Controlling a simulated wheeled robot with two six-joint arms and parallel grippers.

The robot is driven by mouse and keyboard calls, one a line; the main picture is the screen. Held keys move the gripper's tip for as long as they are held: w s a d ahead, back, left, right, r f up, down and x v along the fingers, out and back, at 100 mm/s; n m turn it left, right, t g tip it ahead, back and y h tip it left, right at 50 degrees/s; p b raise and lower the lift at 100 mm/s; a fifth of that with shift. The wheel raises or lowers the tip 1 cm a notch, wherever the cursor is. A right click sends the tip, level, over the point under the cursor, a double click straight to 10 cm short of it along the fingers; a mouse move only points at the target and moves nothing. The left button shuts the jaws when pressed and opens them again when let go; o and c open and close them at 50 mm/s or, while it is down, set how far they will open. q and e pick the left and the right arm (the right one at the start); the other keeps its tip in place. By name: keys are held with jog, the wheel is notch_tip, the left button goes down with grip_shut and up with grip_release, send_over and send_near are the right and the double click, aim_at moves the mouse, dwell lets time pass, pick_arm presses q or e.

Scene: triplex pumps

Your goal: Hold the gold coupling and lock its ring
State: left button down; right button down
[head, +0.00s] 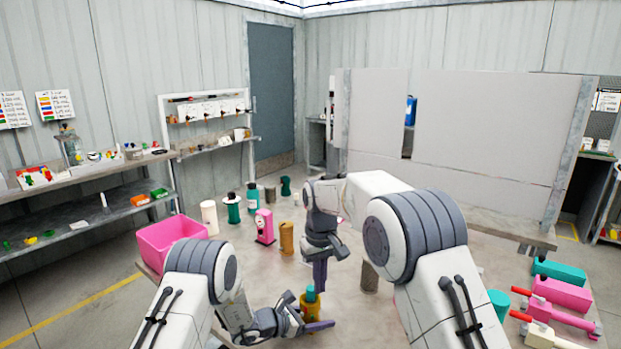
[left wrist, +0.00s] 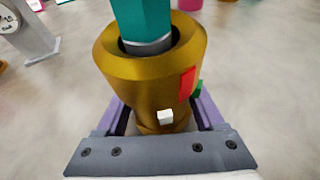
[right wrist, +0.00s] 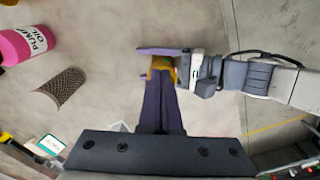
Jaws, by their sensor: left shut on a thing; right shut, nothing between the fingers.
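The gold coupling (head: 302,318) stands near the front of the table with a teal part (head: 310,292) in its top. My left gripper (head: 318,327) is shut around the coupling's lower body. In the left wrist view the coupling (left wrist: 145,85) sits between my purple fingers, with the teal part (left wrist: 145,20) inside its collar. A red mark (left wrist: 187,83) and a white block (left wrist: 165,117) show on its side; a bit of green shows behind the red. My right gripper (head: 320,284) is shut, empty and pointing down just above the coupling. In the right wrist view its fingers (right wrist: 162,90) hide most of the coupling.
A pink bin (head: 172,236) stands at the left table edge. Several bottles and cylinders, including a pink bottle (head: 265,227) and a brown cylinder (head: 286,238), stand behind the grippers. Pink, white and teal pump parts (head: 560,292) lie at the right. A grey mesh cylinder (right wrist: 62,86) stands nearby.

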notch_tip(320, 180, down, 6)
jog(key=a, duration=0.2)
jog(key=shift+s+f, duration=0.2)
jog(key=shift+s, duration=0.25)
jog(key=shift+w, duration=0.35)
dwell(0.7)
jog(key=shift+w+d, duration=0.2)
jog(key=shift+d, duration=0.45)
jog(key=shift+w+d, duration=0.25)
jog(key=shift+d, duration=0.15)
dwell(0.4)
jog(key=shift+d+r, duration=0.1)
